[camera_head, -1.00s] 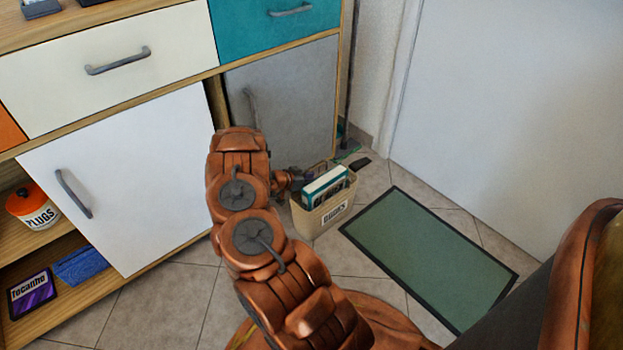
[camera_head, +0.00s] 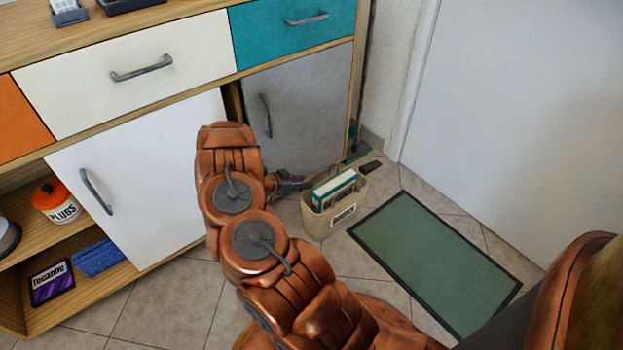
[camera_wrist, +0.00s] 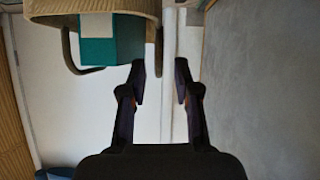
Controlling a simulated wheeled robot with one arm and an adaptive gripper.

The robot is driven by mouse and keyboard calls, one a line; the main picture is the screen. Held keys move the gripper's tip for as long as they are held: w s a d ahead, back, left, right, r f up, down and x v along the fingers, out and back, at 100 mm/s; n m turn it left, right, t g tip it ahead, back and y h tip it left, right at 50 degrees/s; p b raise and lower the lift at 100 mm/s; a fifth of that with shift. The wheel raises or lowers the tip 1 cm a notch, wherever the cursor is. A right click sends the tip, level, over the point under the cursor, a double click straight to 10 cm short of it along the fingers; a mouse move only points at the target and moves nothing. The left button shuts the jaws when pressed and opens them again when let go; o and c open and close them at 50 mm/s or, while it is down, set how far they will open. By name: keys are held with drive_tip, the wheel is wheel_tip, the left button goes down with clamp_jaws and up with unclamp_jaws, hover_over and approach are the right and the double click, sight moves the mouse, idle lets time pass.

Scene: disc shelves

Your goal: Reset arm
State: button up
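My copper-coloured arm reaches forward through the middle of the head view, with its wrist end near the grey cabinet door (camera_head: 300,110). In the head view the gripper itself is mostly hidden behind the arm and near the bin. A beige bin (camera_head: 318,224) with a label stands on the floor and holds a teal and white boxed item (camera_head: 335,188). The bin's rim also shows at the top left of the wrist view (camera_wrist: 45,12), with a teal item (camera_wrist: 98,50) beside the fingers.
A cabinet with a white sliding door (camera_head: 150,170), white drawer (camera_head: 110,75), teal drawer (camera_head: 270,32) and orange drawer (camera_head: 22,120) stands at left. Its open shelves hold a plugs tub (camera_head: 58,203) and a dark disc case (camera_head: 50,282). A green mat (camera_head: 435,260) lies on the tiles.

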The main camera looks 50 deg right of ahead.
drive_tip(key=shift+v, duration=0.9)
